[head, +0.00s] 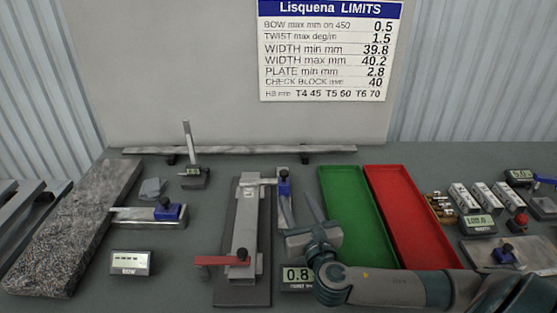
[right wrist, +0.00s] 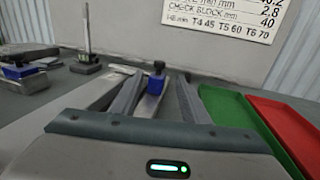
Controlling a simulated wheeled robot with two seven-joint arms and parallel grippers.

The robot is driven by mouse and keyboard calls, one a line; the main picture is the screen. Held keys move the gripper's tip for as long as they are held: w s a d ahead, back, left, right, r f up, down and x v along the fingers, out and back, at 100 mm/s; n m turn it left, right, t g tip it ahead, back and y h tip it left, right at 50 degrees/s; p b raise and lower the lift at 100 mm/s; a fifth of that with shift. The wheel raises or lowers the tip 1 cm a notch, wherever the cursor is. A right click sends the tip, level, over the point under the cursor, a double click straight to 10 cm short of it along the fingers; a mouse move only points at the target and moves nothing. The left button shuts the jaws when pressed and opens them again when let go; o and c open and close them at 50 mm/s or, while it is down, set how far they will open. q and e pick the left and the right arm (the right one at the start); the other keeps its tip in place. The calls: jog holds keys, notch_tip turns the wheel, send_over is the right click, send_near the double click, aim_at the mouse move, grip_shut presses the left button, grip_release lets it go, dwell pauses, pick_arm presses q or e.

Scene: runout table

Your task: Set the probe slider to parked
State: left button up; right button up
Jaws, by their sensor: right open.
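Three blue slider blocks with dark knobs show in the head view. One (head: 284,186) is on a narrow metal rail (head: 287,212) beside the twist fixture, one (head: 168,211) on the bow gauge at left, and one (head: 504,255) on a plate at right. I cannot tell by label which is the probe slider. My right gripper (head: 311,212) is open and empty, just right of and nearer than the middle slider. In the right wrist view this slider (right wrist: 157,69) and its rail appear between the two fingers, beyond the tips. My left gripper is not in view.
The twist fixture (head: 245,220) carries a grey bar and a red lever (head: 222,260). A green tray (head: 350,210) and a red tray (head: 410,220) lie right of my gripper. A readout (head: 297,276) sits near my wrist. A granite block (head: 70,235) lies far left.

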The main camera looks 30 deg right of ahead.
jog(key=p+x, duration=0.4)
jog(key=x, duration=1.3)
jog(key=shift+w+r, duration=0.1)
jog(key=shift+w, duration=0.1)
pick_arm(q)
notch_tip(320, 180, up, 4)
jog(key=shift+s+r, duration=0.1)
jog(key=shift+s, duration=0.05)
